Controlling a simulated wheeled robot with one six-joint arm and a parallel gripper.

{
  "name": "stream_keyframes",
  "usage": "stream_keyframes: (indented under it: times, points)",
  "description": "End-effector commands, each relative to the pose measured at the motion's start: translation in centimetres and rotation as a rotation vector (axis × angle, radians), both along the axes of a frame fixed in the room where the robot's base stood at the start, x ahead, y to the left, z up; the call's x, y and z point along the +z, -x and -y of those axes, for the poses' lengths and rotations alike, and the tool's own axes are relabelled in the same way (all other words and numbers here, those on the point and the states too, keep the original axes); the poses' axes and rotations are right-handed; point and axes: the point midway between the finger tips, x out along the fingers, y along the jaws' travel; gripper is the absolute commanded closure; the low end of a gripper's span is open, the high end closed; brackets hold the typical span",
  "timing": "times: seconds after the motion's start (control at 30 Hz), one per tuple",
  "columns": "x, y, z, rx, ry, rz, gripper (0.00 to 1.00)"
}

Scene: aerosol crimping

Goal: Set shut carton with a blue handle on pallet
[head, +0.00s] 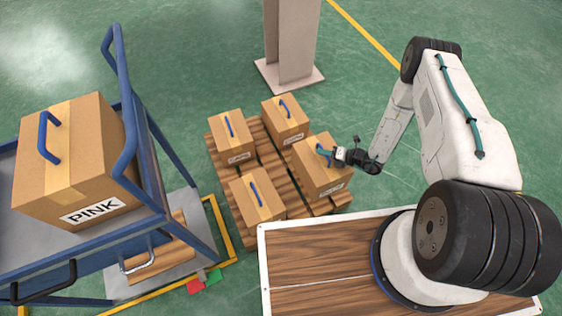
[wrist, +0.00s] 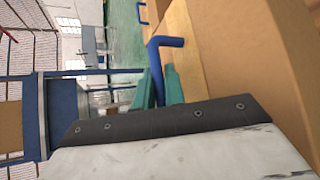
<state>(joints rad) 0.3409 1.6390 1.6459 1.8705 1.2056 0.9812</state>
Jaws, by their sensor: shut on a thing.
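My gripper (head: 342,155) is shut on the blue handle (head: 324,156) of a shut brown carton (head: 320,176) at the right of the wooden pallet (head: 260,150). The carton is upright, with a label on its front. It is over or on the pallet's right part; I cannot tell whether its base touches the slats. In the wrist view, the green fingers (wrist: 158,88) close around the blue handle (wrist: 163,44), and the carton (wrist: 250,45) fills the right side. Three other shut cartons with blue handles, including a front-left one (head: 257,197), stand on the pallet.
A blue cart (head: 125,95) at the left bears a large carton labelled PINK (head: 75,165), and another box (head: 155,257) lies on a lower level. A beige column (head: 292,45) stands behind the pallet. A wooden-topped surface (head: 320,280) is in front. Green floor is clear behind right.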

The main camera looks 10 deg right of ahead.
Motion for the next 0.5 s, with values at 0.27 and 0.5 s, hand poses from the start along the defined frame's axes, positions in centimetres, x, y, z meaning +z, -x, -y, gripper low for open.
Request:
stream_keyframes:
  times: [0.27,0.5]
  points:
    - [-2.3,0.1,-0.1,0.000,-0.002,0.004,1.00]
    - [-5.4,0.1,-0.1,0.002,-0.001,0.004,1.00]
